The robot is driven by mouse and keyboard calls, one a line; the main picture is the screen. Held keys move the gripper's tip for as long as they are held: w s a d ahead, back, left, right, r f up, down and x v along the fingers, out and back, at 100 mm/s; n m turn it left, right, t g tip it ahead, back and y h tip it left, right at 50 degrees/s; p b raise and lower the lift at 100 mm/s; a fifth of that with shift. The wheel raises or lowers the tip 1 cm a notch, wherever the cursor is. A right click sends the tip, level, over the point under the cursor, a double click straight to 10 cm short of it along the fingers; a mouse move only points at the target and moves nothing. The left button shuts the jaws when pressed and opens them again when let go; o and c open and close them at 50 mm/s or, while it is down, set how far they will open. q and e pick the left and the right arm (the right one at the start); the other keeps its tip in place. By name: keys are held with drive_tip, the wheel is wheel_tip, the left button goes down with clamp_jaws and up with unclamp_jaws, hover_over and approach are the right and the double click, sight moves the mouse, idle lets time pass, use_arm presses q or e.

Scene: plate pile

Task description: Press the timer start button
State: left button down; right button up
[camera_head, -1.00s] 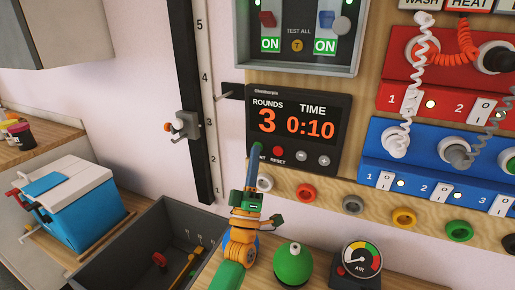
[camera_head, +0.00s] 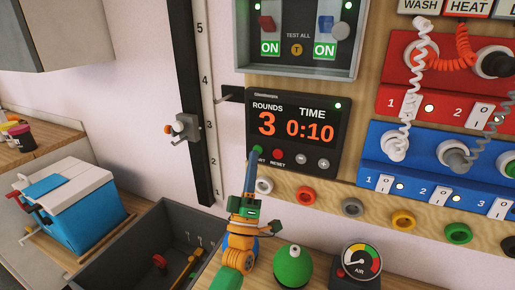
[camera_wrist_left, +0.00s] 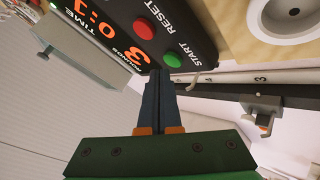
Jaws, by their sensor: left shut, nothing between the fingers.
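The black timer (camera_head: 290,146) on the wall panel shows 3 rounds and 0:10 in orange digits. A small green light (camera_head: 338,105) is lit at its upper right. The green start button (camera_head: 258,149) sits at its lower left; its label is partly covered. It also shows in the wrist view (camera_wrist_left: 173,60). The red reset button (camera_head: 278,153) is to its right. My left gripper (camera_head: 254,154) is shut and empty, its blue-grey fingers pointing up at the start button. In the wrist view the fingertips (camera_wrist_left: 160,73) are close to the button; contact cannot be told.
Grey minus and plus knobs (camera_head: 312,161) lie right of reset. Coloured round sockets (camera_head: 352,207) run below the timer. A green dome button (camera_head: 293,266) and an air gauge (camera_head: 361,260) stand below. A grey bin (camera_head: 120,262) is at lower left.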

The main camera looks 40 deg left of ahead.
use_arm(q)
drive_tip(key=shift+s, duration=0.1)
drive_tip(key=s, duration=0.1)
drive_tip(key=s+d+p, duration=0.1)
drive_tip(key=s, duration=0.1)
drive_tip(key=s+p, duration=0.1)
drive_tip(key=shift+s+d, duration=0.3)
drive_tip(key=shift+s, duration=0.1)
idle(0.8)
